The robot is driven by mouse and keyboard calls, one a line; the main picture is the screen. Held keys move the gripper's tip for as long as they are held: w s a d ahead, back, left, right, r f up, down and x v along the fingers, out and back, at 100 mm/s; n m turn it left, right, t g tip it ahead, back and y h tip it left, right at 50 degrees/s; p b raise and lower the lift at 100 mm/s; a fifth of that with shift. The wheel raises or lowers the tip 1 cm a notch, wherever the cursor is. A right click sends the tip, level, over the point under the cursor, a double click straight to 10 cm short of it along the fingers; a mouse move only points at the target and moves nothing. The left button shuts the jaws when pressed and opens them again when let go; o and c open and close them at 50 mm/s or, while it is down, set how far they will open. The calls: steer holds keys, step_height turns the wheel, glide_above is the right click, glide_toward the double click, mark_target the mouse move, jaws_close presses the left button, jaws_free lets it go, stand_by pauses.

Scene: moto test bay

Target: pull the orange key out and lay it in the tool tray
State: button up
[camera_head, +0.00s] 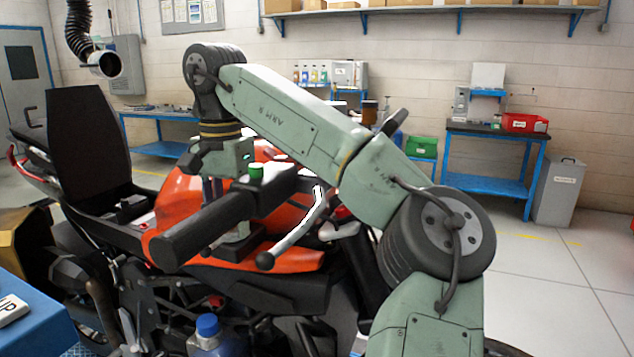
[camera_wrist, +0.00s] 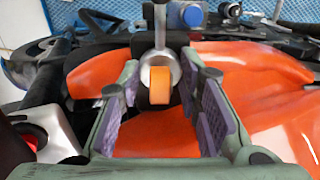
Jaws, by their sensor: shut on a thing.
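The orange key (camera_wrist: 160,85) shows in the wrist view, upright in front of a round grey lock (camera_wrist: 172,64) on the motorcycle. My gripper (camera_wrist: 163,90) has its purple-padded fingers on either side of the key and is shut on it. The key still appears to be at the lock; how deep it sits I cannot tell. In the head view my gripper (camera_head: 213,190) points down behind the handlebar, and the key is hidden there. I cannot identify the tool tray for certain; a blue surface (camera_head: 45,318) shows at the lower left.
The black handlebar grip (camera_head: 205,228) and silver lever (camera_head: 298,230) stand close in front of my gripper. Orange bodywork (camera_wrist: 245,75) lies around the lock. A blue-capped bottle (camera_head: 208,328) is at the bottom. A red bin (camera_head: 525,122) sits on a far bench.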

steer(key=o, duration=1.6)
steer(key=shift+c, duration=0.2)
